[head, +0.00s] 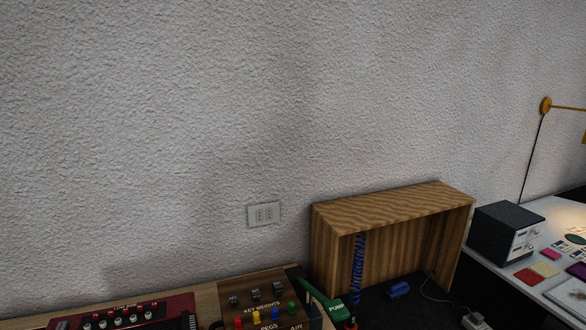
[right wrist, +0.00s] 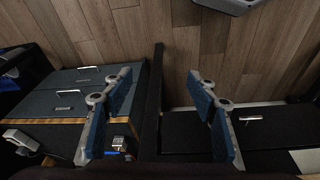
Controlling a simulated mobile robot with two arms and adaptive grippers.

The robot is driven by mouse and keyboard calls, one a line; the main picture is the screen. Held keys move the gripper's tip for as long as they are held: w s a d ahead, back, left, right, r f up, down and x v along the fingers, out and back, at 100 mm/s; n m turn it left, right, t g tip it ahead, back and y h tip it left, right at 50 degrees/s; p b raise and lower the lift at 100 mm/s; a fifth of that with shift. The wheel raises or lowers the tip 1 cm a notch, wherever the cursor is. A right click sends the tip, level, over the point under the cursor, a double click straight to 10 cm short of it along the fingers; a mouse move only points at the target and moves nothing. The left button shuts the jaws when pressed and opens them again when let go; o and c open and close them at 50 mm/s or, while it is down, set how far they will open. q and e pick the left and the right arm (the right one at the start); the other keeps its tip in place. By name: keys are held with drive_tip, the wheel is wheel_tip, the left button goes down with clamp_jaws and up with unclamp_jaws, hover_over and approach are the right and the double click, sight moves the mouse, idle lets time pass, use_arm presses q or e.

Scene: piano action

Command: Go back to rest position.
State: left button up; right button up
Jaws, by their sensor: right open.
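My right gripper (right wrist: 161,92) shows in the right wrist view. Its two blue-padded fingers stand wide apart with nothing between them. Behind the fingers are a plank floor (right wrist: 215,65) and dark drawer fronts. Neither gripper shows in the head view, and my left gripper is in no view. The head view shows a wooden box (head: 262,285) labelled for key weights and pegs, with coloured pieces on it. To its right is an open-fronted wooden cabinet (head: 392,211) with a blue coil (head: 357,265) inside.
A red panel with knobs (head: 125,312) is at the lower left. A dark grey device (head: 506,234) is on the white table at right. Drawers (right wrist: 72,101) flank the gripper.

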drive_tip(key=s+f, duration=0.4)
drive_tip(key=f, duration=0.8)
drive_tip(key=s+d+f+g, duration=0.1)
drive_tip(key=s+d+f, duration=0.2)
drive_tip(key=s+f, duration=1.1)
drive_tip(key=shift+s+d+f+g, duration=0.2)
drive_tip(key=shift+s+f+g, duration=0.2)
drive_tip(key=shift+s, duration=0.7)
